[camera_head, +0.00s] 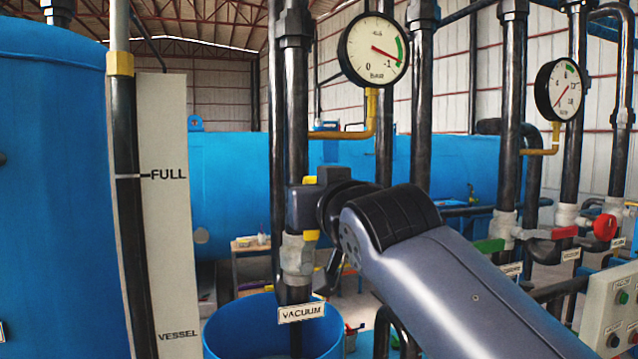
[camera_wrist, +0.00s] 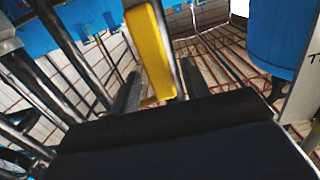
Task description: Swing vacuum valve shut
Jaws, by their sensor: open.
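The vacuum valve (camera_head: 297,255) is a grey metal body on a dark vertical pipe, above a white VACUUM label (camera_head: 302,312). Its yellow lever (camera_head: 311,236) stands upright along the pipe. The lever's yellow ends show above and below my gripper (camera_head: 304,207), which hides its middle. In the wrist view the yellow lever (camera_wrist: 150,50) runs between the two dark fingers of my open gripper (camera_wrist: 160,88). I cannot tell whether a finger touches it.
A blue bucket (camera_head: 225,330) stands below the valve. A vacuum gauge (camera_head: 373,50) hangs above right. Green (camera_head: 489,246) and red (camera_head: 564,232) valve handles and a control panel (camera_head: 610,310) are at right. A FULL-marked gauge board (camera_head: 165,230) is at left.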

